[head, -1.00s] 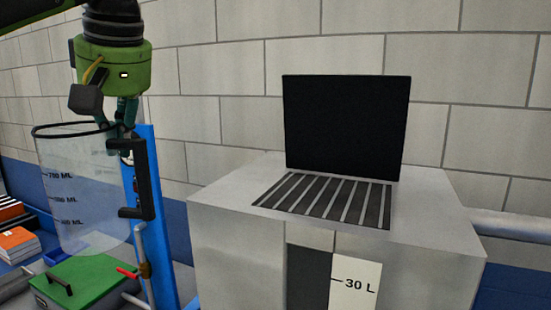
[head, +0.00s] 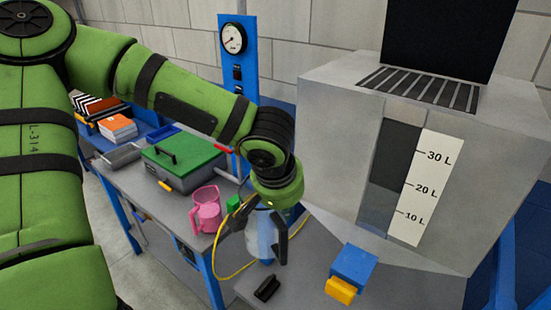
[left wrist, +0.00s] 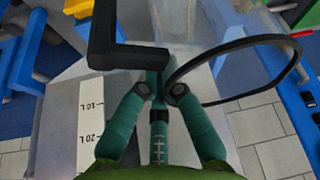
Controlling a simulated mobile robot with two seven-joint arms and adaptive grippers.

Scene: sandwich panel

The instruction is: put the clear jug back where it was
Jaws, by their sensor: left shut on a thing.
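The clear jug (head: 262,236) with its black handle (head: 281,238) hangs under my left gripper (head: 262,207) at the front of the bench, left of the grey tank. The left gripper is shut on the jug at its rim. In the left wrist view, the teal fingers (left wrist: 158,92) meet at the rim beside the handle (left wrist: 110,45), and the black rim loop (left wrist: 275,95) of the jug extends right. The jug is low over the bench top; I cannot tell whether its base touches it. My right gripper is not in view.
The grey tank (head: 335,110) with its litre scale (head: 425,190) stands close right of the jug. A blue block with a yellow front (head: 353,264) and a black piece (head: 267,288) are near. A pink jug (head: 206,212) and green-lidded box (head: 185,155) stand left.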

